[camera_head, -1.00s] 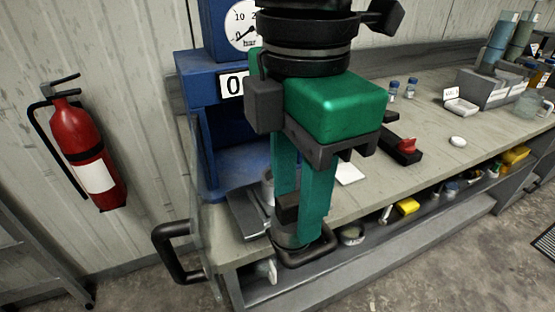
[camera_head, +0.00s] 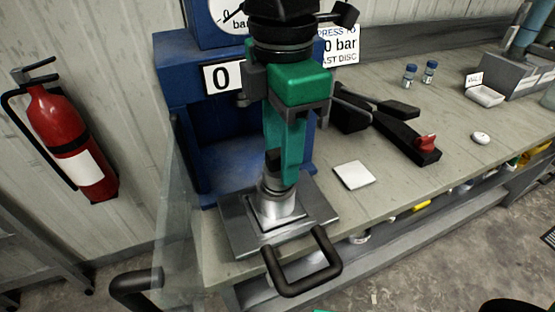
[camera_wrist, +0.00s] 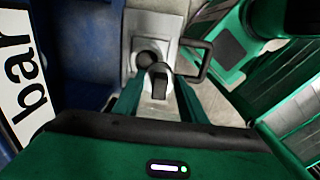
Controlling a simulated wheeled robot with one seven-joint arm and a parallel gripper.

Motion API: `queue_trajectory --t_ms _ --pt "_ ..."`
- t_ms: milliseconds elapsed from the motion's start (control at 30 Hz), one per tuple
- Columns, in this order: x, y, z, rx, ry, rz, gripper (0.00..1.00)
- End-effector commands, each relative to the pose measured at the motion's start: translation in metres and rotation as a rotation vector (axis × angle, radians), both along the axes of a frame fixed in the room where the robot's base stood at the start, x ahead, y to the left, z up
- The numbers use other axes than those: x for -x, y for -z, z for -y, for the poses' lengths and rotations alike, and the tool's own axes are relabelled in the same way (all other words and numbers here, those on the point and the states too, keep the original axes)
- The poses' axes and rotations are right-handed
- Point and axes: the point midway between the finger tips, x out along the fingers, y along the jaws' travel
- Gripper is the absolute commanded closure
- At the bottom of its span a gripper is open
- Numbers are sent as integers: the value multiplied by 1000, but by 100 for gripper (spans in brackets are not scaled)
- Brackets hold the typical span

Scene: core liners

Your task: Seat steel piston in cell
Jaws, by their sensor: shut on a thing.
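The steel cell (camera_head: 282,206) is a short bright cylinder standing on a square metal plate (camera_head: 235,232) with a black loop handle (camera_head: 322,270). In the wrist view the cell (camera_wrist: 168,50) shows a dark round opening. My gripper (camera_head: 281,180), with green fingers pointing down, is just above the cell's top. It is shut on the steel piston (camera_wrist: 159,72), a grey metal piece between the fingertips in the wrist view. In the head view the fingers mostly hide the piston. I cannot tell whether its lower end touches or enters the cell.
A blue press (camera_head: 180,100) with a gauge stands behind the plate. A white square (camera_head: 353,174), a black tool with a red part (camera_head: 408,137) and small vials (camera_head: 410,75) lie to the right. A fire extinguisher (camera_head: 70,140) hangs at left.

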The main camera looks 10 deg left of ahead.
Motion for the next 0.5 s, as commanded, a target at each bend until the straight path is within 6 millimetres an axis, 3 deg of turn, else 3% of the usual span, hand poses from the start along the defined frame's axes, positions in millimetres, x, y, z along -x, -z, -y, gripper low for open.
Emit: queue_trajectory --t_ms 200,500 --pt "-25 16 -10 0 0 0 99" --pt "-29 35 -11 3 -1 -1 99"
